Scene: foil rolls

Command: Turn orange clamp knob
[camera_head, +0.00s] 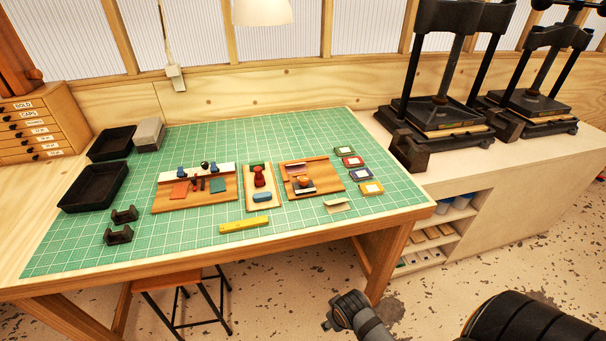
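A small orange knob (304,181) sits on the right-hand wooden board (325,178), among a dark block, a pale strip and a pinkish bar. It is too small to tell which way it is turned. The board lies on the green cutting mat (225,145) on the workbench. No gripper fingers show in the head view. Grey and black links, which look like parts of my own arm, show low in the picture, apart from the bench.
Left of the board are a red-handled stamp (259,177) and another board (165,198) with small tools. Several colored pads (371,188) lie to its right. A yellow bar (244,224) lies in front. Black trays (93,187) and presses (437,112) stand farther out.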

